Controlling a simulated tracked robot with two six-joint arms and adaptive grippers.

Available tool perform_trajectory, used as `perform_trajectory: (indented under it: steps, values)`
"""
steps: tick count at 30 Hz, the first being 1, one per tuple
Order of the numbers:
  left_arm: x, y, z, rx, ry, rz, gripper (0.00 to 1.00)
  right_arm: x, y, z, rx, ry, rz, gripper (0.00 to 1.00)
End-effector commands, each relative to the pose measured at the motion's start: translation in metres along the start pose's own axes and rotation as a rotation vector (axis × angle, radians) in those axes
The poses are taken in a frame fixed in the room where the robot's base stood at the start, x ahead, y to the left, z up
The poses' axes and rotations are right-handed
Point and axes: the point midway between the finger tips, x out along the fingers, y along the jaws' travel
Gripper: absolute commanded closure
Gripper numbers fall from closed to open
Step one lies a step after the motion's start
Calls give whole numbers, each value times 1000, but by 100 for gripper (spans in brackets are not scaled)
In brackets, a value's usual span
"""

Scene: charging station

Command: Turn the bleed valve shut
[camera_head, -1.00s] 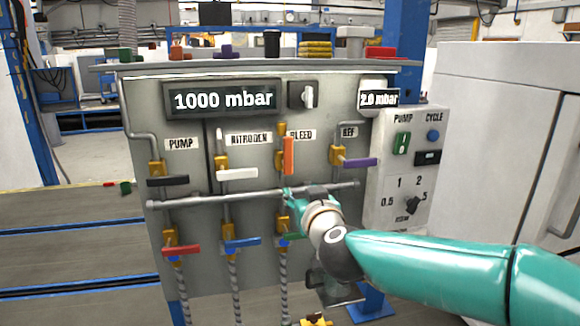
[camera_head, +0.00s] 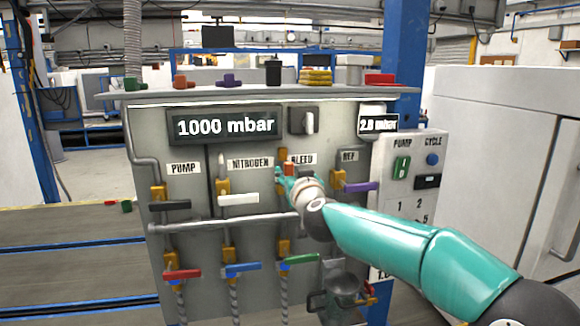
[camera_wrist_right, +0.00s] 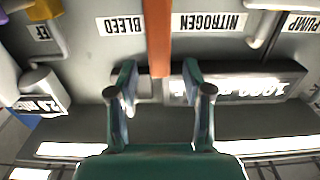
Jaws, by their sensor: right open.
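The bleed valve has an orange handle, seen upright a second ago. In the head view only a bit of it (camera_head: 289,168) shows below the BLEED label (camera_head: 303,158), behind my right gripper (camera_head: 281,178). In the right wrist view, which is upside down, the orange handle (camera_wrist_right: 157,38) runs straight from the top edge to between the open fingertips of my right gripper (camera_wrist_right: 159,74). A gap shows on each side of the handle. I cannot tell how deep it sits between the fingers. My left gripper is not in view.
The white nitrogen handle (camera_head: 238,199) is left of the gripper and the purple REF handle (camera_head: 361,187) is right of it. A horizontal bar (camera_head: 225,224) crosses below. Above are the 1000 mbar display (camera_head: 226,126) and a switch (camera_head: 304,122). A metal pot (camera_head: 341,290) is low right.

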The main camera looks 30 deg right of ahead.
Motion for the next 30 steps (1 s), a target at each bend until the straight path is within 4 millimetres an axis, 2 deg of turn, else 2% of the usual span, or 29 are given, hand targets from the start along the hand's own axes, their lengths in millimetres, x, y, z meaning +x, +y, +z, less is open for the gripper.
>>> perform_trajectory:
  steps: [1, 6, 18, 20, 27, 30]
  values:
    - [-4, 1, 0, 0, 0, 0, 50, 9, 0, 0, -1, -2, 1, 50]
    - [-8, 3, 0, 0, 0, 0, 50, 28, 0, -1, 0, -1, 0, 50]
    - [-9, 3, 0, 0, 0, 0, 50, 34, 0, 0, 0, 0, 0, 50]
    - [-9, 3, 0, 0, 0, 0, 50, 34, 0, 0, 0, 0, 0, 58]
    - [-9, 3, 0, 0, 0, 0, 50, 34, 0, 0, 0, 0, 0, 98]
    - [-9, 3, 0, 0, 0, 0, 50, 34, 0, 0, 0, 0, 0, 100]
